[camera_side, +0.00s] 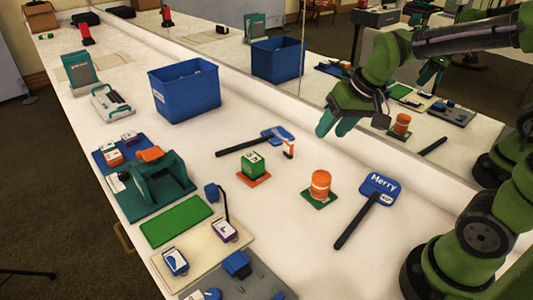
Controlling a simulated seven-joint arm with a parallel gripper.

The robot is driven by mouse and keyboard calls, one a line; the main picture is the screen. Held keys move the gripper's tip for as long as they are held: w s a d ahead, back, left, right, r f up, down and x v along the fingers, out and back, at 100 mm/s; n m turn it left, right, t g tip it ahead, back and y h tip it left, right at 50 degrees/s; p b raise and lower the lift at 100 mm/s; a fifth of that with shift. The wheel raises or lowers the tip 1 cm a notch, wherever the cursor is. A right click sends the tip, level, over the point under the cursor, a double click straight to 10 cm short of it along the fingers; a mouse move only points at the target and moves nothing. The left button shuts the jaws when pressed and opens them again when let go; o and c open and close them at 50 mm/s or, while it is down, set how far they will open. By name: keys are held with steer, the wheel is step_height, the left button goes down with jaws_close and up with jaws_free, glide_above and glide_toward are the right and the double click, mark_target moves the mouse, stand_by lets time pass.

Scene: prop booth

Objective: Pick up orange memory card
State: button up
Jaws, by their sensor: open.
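A small orange-and-white block (113,158), which looks like the orange memory card, sits on a blue pad (103,148) at the left of the table. A similar white-and-purple card (129,138) is just behind it. An orange piece (150,154) rests on top of a teal device (160,185) to its right. My gripper (335,126) hangs above the back right of the table, with teal fingertips pointing down, open and empty. It is far to the right of the orange block.
A blue bin (185,88) stands at the back. A green cube (252,162), an orange canister (320,184) and a blue paddle (379,188) occupy the middle and right. A mirror behind repeats the scene.

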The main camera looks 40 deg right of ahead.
steer(key=n+h, duration=0.1)
glide_toward(289, 142)
steer(key=s+a+r, duration=0.2)
steer(key=s+r, duration=0.1)
steer(key=s, duration=0.1)
steer(key=w+d+r+n, duration=0.1)
steer(key=w+d, duration=0.1)
steer(key=w, duration=0.1)
steer(key=shift+n+h, duration=0.3)
steer(key=x, duration=1.1)
steer(key=shift+a+f, duration=0.1)
steer(key=shift+a, duration=0.05)
steer(key=x, duration=0.5)
steer(key=shift+s+a+f, duration=0.15)
steer(key=shift+a+f, duration=0.05)
jaws_close()
